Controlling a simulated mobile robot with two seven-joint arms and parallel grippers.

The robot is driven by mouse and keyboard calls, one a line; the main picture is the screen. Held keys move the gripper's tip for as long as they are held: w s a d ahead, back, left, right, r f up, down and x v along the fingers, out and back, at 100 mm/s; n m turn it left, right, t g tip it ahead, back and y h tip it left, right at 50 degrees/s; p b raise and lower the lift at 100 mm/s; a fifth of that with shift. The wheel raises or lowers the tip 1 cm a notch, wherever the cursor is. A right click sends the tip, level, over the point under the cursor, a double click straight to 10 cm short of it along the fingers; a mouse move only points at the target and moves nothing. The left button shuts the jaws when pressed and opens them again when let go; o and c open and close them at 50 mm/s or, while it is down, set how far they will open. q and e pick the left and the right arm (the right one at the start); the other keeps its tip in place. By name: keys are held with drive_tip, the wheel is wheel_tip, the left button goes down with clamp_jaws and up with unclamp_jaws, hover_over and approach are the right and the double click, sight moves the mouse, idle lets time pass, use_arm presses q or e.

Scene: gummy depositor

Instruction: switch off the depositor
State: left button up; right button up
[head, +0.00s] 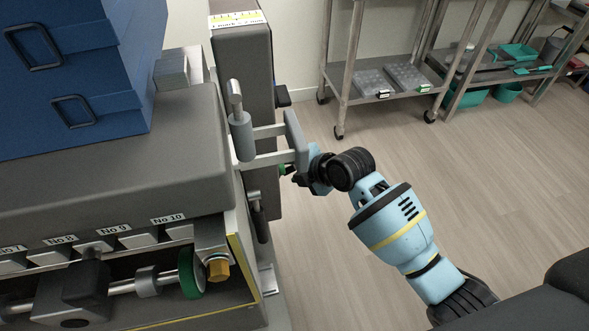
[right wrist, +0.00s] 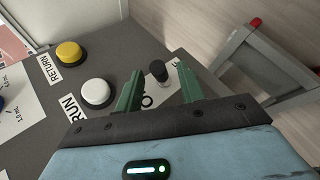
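The depositor (head: 110,165) is a large grey machine filling the left of the head view. Its control panel (right wrist: 120,50) shows in the right wrist view, with a small black knob (right wrist: 159,73) beside a partly hidden label. My right gripper (right wrist: 160,80) is open, its two green fingers on either side of the knob in the picture; I cannot tell whether they touch it. In the head view my right gripper (head: 286,171) is at the machine's right side, mostly hidden behind a grey bracket (head: 296,140). My left gripper is not in view.
A white RUN button (right wrist: 95,92) and a yellow RETURN button (right wrist: 69,52) sit left of the knob. Blue crates (head: 80,75) stand on the machine. Metal shelving (head: 385,75) stands at the back. The floor right of the machine is clear.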

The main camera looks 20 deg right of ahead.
clamp_jaws()
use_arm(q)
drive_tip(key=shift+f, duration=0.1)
